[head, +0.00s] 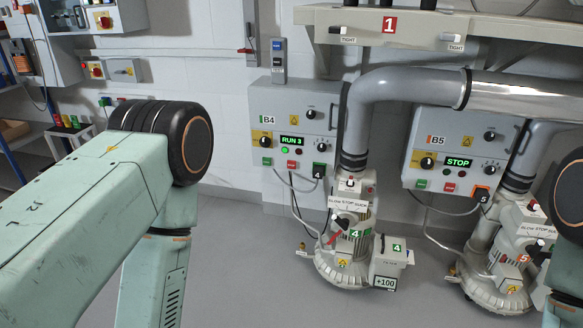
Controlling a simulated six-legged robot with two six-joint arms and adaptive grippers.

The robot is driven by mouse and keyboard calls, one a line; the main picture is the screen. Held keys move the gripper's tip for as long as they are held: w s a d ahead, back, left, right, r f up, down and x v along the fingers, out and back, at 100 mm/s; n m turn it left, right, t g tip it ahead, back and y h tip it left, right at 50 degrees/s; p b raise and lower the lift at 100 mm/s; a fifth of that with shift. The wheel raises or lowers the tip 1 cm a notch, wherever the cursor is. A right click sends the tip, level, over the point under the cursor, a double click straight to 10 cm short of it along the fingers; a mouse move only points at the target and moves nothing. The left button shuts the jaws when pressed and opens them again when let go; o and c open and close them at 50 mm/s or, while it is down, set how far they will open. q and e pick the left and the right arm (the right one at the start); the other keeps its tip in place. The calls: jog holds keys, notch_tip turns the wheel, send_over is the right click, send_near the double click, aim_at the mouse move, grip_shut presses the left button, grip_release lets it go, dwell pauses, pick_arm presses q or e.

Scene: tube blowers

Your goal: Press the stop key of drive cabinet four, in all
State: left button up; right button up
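Drive cabinet four, marked B4 (285,97), is a grey box on the white wall in the middle. My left arm fills the left foreground and my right arm shows at the right edge. Neither gripper is in view.
Cabinet B5 (468,124) stands to the right, its display reading STOP. Blower 4 (343,262) stands on the floor below B4, with a thick grey pipe (362,108) rising close beside the cabinet. A shelf beam marked 1 (470,35) overhangs at upper right.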

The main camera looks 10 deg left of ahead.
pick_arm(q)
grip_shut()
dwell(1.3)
